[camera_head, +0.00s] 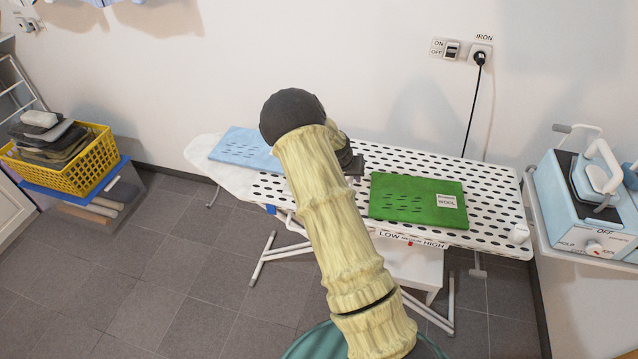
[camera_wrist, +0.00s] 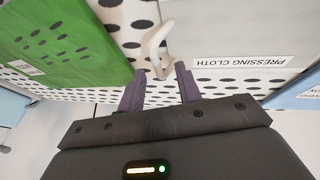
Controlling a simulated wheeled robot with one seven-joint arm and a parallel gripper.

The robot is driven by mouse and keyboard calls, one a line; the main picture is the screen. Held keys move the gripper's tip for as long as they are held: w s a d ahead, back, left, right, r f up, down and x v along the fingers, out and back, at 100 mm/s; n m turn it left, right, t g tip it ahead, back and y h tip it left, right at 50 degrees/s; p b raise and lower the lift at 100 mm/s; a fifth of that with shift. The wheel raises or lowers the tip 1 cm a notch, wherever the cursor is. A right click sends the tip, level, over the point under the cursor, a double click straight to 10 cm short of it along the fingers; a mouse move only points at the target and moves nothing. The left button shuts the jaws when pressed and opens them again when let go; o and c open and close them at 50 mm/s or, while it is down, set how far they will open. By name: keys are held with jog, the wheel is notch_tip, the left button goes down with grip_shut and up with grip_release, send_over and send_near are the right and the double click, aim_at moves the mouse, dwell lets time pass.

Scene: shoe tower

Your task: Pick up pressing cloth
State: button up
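The pressing cloth (camera_wrist: 235,28) is a pale grey-white piece with a printed "PRESSING CLOTH" label, at the upper right in the wrist view. A white hooked handle (camera_wrist: 155,48) stands out at its left side; I cannot tell how the two join. My gripper (camera_wrist: 160,78) is open, its two dark fingers apart just short of the handle, with nothing seen between them. In the head view my gripper (camera_head: 356,168) is over the middle of the ironing board, and my arm hides the pressing cloth.
The dotted ironing board (camera_head: 490,205) carries a green wool cloth (camera_head: 415,200) right of my gripper and a light blue cloth (camera_head: 245,148) to its left. A blue iron station (camera_head: 575,215) stands at the right. A yellow basket (camera_head: 75,170) is at the far left.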

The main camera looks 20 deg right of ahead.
jog(key=shift+w+f, duration=0.15)
jog(key=shift+f, duration=0.4)
jog(key=shift+d, duration=0.25)
jog(key=shift+s+a, duration=0.1)
jog(key=shift+s, duration=0.1)
jog(key=shift+c, duration=0.4)
grip_shut()
